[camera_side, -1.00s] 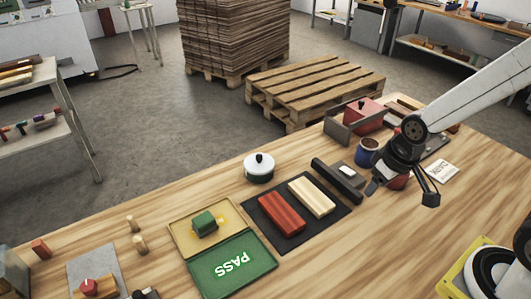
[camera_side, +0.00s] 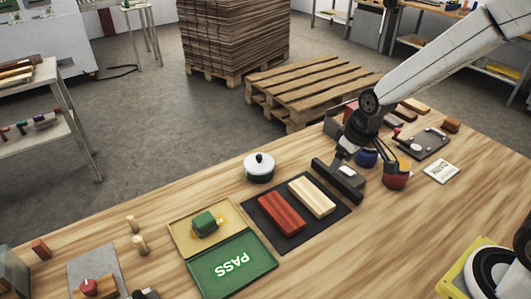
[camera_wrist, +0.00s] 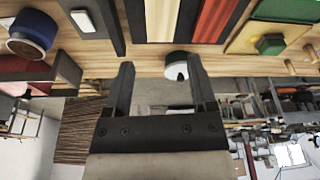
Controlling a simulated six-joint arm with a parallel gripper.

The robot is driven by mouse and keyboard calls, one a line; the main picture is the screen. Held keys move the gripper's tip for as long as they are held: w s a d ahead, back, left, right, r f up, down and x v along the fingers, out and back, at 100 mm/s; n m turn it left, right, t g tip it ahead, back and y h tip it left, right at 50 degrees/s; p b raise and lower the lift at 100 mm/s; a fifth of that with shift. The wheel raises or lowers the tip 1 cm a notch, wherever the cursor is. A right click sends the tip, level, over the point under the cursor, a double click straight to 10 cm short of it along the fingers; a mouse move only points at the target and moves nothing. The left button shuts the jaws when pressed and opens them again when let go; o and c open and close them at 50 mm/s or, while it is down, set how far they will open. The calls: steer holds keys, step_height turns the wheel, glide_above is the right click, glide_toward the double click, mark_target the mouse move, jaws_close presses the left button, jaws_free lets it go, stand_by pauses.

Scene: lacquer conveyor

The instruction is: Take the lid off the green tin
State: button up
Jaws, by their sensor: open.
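A round lidded tin (camera_side: 258,175) stands upright on the table left of centre in the side view. Its white lid (camera_side: 251,161) is on and has a black knob; I cannot make out green on its body. In the wrist view the tin (camera_wrist: 177,58) shows beyond my fingertips, partly behind the right finger. In the wrist view, the gap between the fingers (camera_wrist: 158,70) holds nothing.
A dark mat (camera_side: 333,212) with red and cream blocks lies in front of the tin. A dark raised block (camera_side: 345,184) stands between mat and gripper. An open yellow-and-green case (camera_side: 230,270) marked PASS lies front left. The tin's sides are clear.

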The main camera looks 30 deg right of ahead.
steer(key=w+a+f+n+y, duration=0.1)
steer(key=w+a+n, duration=0.15)
steer(key=w, duration=0.95)
steer(key=n+y, duration=0.1)
steer(key=n, duration=0.2)
glide_toward(260, 155)
steer(key=shift+a+f+t, duration=0.3)
steer(key=shift+f, duration=0.55)
steer(key=shift+f, duration=0.1)
steer(key=shift+x, duration=1.2)
steer(key=shift+f, duration=0.1)
steer(key=shift+x, duration=2.5)
jaws_close()
